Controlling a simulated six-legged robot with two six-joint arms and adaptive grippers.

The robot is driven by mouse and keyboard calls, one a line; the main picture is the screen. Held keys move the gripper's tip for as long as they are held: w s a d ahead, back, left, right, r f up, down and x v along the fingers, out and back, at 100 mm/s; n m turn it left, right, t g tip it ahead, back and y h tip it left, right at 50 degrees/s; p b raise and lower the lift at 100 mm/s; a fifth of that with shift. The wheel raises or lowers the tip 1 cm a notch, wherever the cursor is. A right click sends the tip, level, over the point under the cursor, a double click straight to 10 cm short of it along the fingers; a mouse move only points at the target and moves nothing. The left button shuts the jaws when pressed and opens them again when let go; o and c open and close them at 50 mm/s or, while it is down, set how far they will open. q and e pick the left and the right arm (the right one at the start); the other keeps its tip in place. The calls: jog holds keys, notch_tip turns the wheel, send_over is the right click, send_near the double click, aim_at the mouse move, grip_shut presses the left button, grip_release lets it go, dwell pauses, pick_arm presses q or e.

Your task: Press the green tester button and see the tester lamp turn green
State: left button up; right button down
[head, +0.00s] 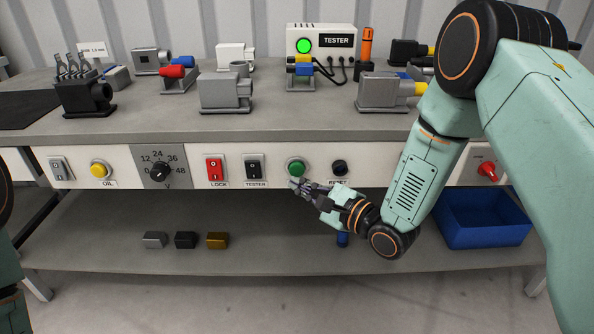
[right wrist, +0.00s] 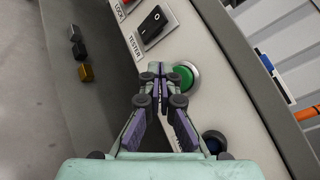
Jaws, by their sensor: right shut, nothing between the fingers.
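The green tester button (head: 296,168) is on the white front panel of the bench, between the TESTER switch and the RESET button. It also shows in the right wrist view (right wrist: 184,78). The tester (head: 320,42) is a white box at the back of the bench, and its round lamp (head: 304,46) glows green. My right gripper (head: 294,184) is shut and empty, its tips just below the green button. In the right wrist view the fingertips (right wrist: 154,70) lie beside the button; I cannot tell whether they touch it. My left gripper is out of view.
Grey housings (head: 226,92) stand on the bench. A blue bin (head: 483,220) sits on the lower shelf.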

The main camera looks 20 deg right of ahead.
jog(key=s, duration=0.2)
jog(key=s+a+p, duration=0.1)
jog(key=s, duration=0.1)
jog(key=shift+s+a, duration=0.2)
jog(key=shift+s, duration=0.15)
dwell(0.5)
jog(key=s+d+f+n+g+h+p, duration=0.1)
jog(key=s+d+f+n+g+h, duration=0.15)
jog(key=s+f+n, duration=0.35)
jog(key=s+d+f+n+g+h+p, duration=0.1)
jog(key=s+f+n+g+h, duration=0.25)
jog(key=f+n, duration=0.35)
jog(key=s+d+f+n+g+h+p, duration=0.1)
jog(key=s+n+g+p, duration=0.1)
jog(key=s, duration=1)
jog(key=s+d+f+n+g+h+p, duration=0.1)
jog(key=s+n+g, duration=0.3)
jog(key=s, duration=0.9)
jog(key=d+g+p, duration=0.1)
jog(key=g, duration=0.1)
jog(key=shift+n+g+h+p, duration=0.3)
jog(key=shift+n+g, duration=0.1)
